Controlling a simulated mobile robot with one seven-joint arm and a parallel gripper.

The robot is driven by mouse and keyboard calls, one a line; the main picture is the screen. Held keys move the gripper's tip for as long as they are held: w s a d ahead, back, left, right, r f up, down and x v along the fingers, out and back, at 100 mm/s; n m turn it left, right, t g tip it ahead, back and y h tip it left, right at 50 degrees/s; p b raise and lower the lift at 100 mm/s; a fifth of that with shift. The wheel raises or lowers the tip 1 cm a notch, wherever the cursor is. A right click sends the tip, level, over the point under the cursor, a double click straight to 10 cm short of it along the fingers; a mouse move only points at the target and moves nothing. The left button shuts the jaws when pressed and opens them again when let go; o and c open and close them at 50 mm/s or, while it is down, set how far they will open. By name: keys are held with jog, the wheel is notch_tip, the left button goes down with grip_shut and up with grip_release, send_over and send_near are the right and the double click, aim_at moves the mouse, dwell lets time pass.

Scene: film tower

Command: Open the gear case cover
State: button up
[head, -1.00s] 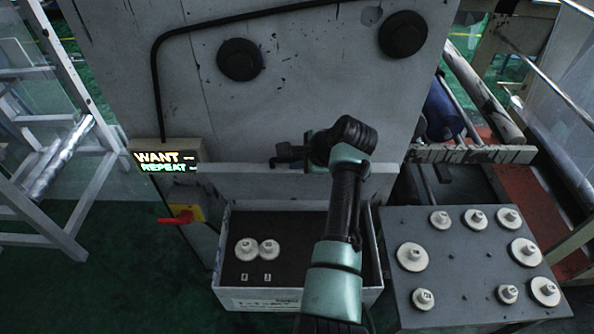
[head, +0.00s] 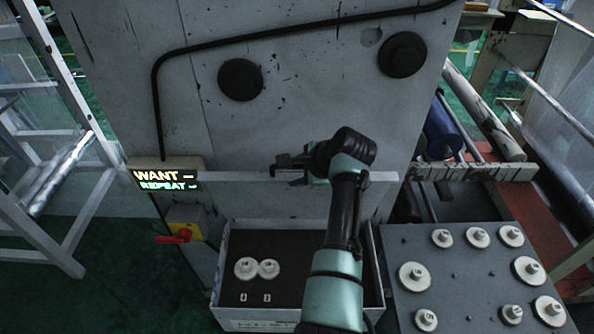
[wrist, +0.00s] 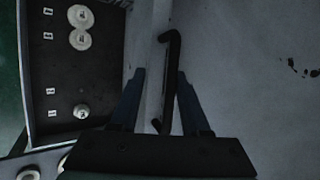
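The gear case (head: 216,290) is an open-topped box against the grey machine wall. White gears on its dark floor are in plain sight. Its cover (head: 265,207), a pale panel, stands roughly upright along the back of the case, close to the wall. In the wrist view the cover (wrist: 152,45) shows nearly edge-on. A black bar handle (wrist: 170,85) lies between the fingers of my gripper (wrist: 160,85), with visible gaps on both sides. My gripper (head: 284,167) is at the cover's top edge in the head view; my arm hides the case's right part.
A sign box (head: 166,180) and a red switch (head: 175,237) are at the left. A grey table (head: 462,285) with several white gears stands to the right. Two black knobs stick out of the wall (head: 320,100) above.

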jog(key=b+v, duration=0.3)
jog(key=v, duration=1)
